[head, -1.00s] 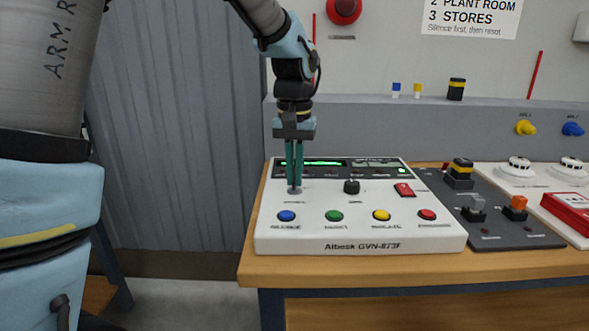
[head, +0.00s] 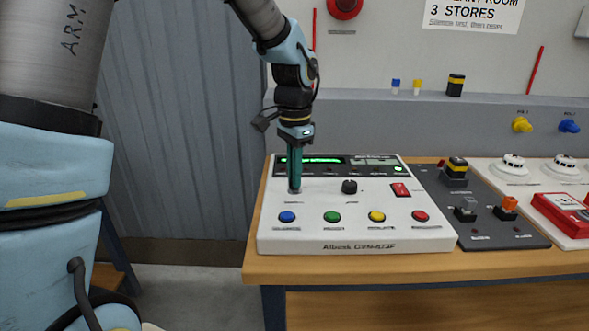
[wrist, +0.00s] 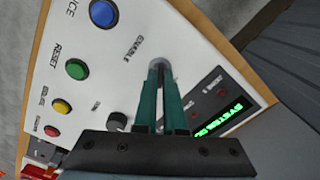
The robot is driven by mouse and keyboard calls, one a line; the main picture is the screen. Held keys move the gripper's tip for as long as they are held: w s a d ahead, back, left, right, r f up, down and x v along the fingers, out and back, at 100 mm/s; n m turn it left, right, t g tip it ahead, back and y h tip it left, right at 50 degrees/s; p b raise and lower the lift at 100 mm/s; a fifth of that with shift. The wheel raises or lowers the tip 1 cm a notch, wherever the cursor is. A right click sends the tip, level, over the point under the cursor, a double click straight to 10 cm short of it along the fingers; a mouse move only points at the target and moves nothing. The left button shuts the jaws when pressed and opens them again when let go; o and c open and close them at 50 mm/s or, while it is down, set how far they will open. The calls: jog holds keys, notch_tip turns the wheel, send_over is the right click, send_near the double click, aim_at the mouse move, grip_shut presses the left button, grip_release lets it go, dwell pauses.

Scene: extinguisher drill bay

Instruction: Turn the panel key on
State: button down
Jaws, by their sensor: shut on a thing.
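The white panel (head: 350,247) stands on the wooden bench, with a lit green display along its back edge. My gripper (head: 294,188) points straight down at the panel's left part, above the blue button. Its teal fingers are shut on the panel key at the key switch (wrist: 158,66), whose round grey collar shows in the wrist view by the word "ENABLE". The key itself is mostly hidden between the fingertips. In the wrist view my gripper (wrist: 160,72) shows both fingers reaching to the collar.
The panel also carries a black knob (head: 349,187), a red rocker switch (head: 400,189) and a row of blue (head: 287,217), green, yellow and red buttons. A dark switch plate (head: 490,228) and a red box (head: 562,213) lie to the right. A grey ledge runs behind.

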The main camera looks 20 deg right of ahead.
jog(key=shift+m, duration=0.4)
jog(key=c, duration=1)
grip_release()
jog(key=shift+r, duration=0.1)
notch_tip(320, 180, up, 11)
jog(key=shift+f+b, duration=0.2)
jog(key=shift+b, duration=0.25)
